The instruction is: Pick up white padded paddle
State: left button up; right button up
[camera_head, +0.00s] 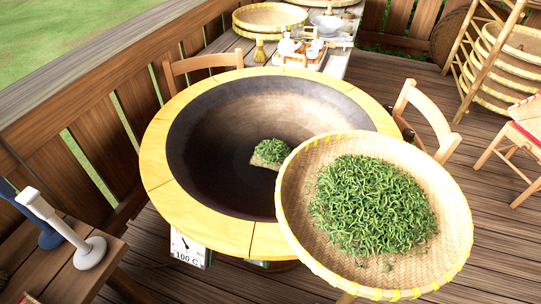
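The white padded paddle (90,253) lies tilted on a small wooden table (78,279) at the lower left. It has a pale handle and a round white head, with the handle end toward the upper left. A dark blue paddle of like shape (48,237) lies behind it, partly hidden. Neither of my grippers is in view.
A large pan (215,150) with a wooden rim stands in the middle, with green leaves (271,151) inside. A round woven tray (300,230) heaped with leaves overlaps its right front. Chairs (430,112) stand around. A wooden railing (100,130) runs behind the paddles.

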aim_at(89, 252)
jog(key=u, duration=1.7)
